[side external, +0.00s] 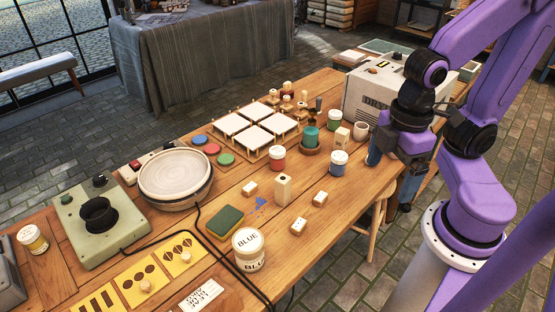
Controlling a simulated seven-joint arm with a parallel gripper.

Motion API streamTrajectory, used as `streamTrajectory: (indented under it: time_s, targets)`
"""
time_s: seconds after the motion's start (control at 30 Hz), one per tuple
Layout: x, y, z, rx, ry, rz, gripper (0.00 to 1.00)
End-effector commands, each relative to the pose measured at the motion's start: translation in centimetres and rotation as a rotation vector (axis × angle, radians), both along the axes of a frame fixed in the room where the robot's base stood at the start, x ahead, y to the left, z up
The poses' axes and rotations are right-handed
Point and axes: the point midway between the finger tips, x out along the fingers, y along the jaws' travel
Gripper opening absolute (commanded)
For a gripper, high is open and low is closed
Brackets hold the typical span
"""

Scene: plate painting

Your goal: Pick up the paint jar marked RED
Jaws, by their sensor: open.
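A small jar with a red band and pale lid (277,158) stands upright on the wooden table, in front of the white tiles. Any lettering on it is too small to read. A similar jar with a blue band (339,163) stands to its right, and one with a green band (334,120) stands farther back. My gripper (390,184) is open and points down at the table's right edge, well right of the red-banded jar. Nothing shows between its fingers.
A teal pot (310,138) and a cup (361,130) stand near the jars. Small pale blocks (299,226) and a sponge (226,222) lie in front. The turntable (175,178) is left, with a black cable beside it. A dryer box (376,95) stands behind.

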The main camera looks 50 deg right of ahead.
Motion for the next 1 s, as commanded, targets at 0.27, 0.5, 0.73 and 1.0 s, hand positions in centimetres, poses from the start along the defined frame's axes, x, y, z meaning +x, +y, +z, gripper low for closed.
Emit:
streamTrajectory:
  time_s: [0.27, 0.5, 0.73, 1.0]
  targets:
    - [0.0, 0.0, 0.0, 0.0, 0.0, 0.0, 0.86]
    - [0.0, 0.0, 0.0, 0.0, 0.0, 0.0, 0.86]
    - [3.3, 0.0, -0.7, -0.1, -0.048, 0.038, 0.86]
    - [13.5, -0.9, -2.8, -0.402, -0.15, 0.192, 0.86]
